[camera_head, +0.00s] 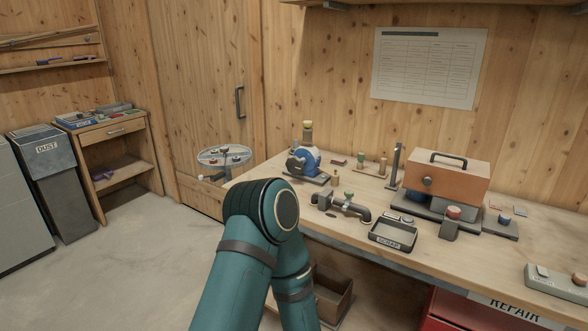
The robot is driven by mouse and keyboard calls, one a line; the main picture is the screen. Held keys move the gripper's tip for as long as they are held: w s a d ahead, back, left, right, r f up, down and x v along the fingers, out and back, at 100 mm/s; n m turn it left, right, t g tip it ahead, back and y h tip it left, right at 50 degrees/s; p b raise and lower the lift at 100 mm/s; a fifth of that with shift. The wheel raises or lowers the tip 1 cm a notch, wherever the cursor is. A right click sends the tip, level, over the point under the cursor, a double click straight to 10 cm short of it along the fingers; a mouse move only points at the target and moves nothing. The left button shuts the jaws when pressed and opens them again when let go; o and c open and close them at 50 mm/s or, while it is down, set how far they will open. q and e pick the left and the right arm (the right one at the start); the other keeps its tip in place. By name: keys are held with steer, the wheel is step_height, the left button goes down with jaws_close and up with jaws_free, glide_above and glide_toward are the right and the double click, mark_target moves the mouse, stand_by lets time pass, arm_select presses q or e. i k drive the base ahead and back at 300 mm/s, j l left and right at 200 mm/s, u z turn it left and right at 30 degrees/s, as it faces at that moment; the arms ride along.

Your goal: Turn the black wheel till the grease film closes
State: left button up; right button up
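A small blue machine (308,161) with a yellow-topped cap stands on a dark base at the bench's back left. A dark rounded part shows on its left side; I cannot tell whether it is the black wheel. No grease film can be made out at this size. A teal arm of mine rises from the bottom and bends in front of the bench's left front edge. Neither of my grippers is in view.
On the wooden bench (500,252) are a pipe fitting (341,206), a black scrap tray (393,236) and an orange box (447,180) with a handle. A round tray (223,156) stands left of the bench. A dust bin (52,160) stands far left; the floor between is clear.

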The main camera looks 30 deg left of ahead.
mark_target(295, 165)
steer(key=i+j, duration=0.1)
steer(key=j, duration=0.4)
steer(key=i+j, duration=0.1)
steer(key=j, duration=0.4)
steer(key=i+j, duration=0.1)
steer(key=j, duration=0.95)
steer(key=i, duration=0.05)
